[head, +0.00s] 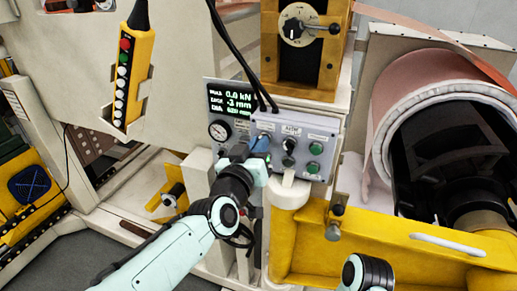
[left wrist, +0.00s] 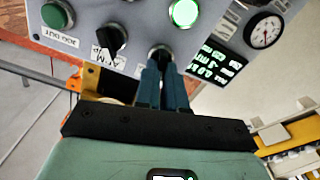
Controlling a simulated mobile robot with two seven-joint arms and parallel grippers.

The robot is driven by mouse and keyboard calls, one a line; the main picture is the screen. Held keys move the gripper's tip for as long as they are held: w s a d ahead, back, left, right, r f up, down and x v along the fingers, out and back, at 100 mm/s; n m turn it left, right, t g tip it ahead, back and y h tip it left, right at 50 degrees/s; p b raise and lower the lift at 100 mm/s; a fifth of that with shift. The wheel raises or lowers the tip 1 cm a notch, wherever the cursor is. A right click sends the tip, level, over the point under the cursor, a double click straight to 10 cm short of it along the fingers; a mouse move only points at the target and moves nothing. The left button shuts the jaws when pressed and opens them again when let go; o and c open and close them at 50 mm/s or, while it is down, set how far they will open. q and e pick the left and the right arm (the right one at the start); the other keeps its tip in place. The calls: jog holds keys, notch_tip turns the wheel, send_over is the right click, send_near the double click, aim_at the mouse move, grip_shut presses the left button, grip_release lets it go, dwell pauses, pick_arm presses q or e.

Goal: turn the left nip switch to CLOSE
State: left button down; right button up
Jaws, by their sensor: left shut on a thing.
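A grey control panel (head: 300,129) stands in the middle of the head view. My left gripper (head: 261,145) reaches its left part and covers it there. In the left wrist view, my left gripper (left wrist: 163,75) is shut on a black switch knob (left wrist: 160,54) on the panel face. The knob is mostly hidden between the blue fingers, and its label and pointing direction cannot be read. A second black knob (left wrist: 112,38) with a white mark sits beside it, apart from the fingers. My right gripper is not in view.
Green buttons (head: 315,148) are on the panel's right side. A lit green button (left wrist: 185,12) is close to the fingers. A display (head: 232,101) and a gauge (head: 219,131) are left of the panel. A yellow pendant (head: 132,80) hangs at upper left. Black cables hang above the panel.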

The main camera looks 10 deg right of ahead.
pick_arm(q)
jog(key=shift+a+f+n, duration=0.1)
jog(key=shift+n, duration=1.4)
jog(key=c, duration=1.2)
grip_release()
jog(key=v, duration=1.3)
jog(key=shift+s+a, duration=0.1)
jog(key=shift+a, duration=0.05)
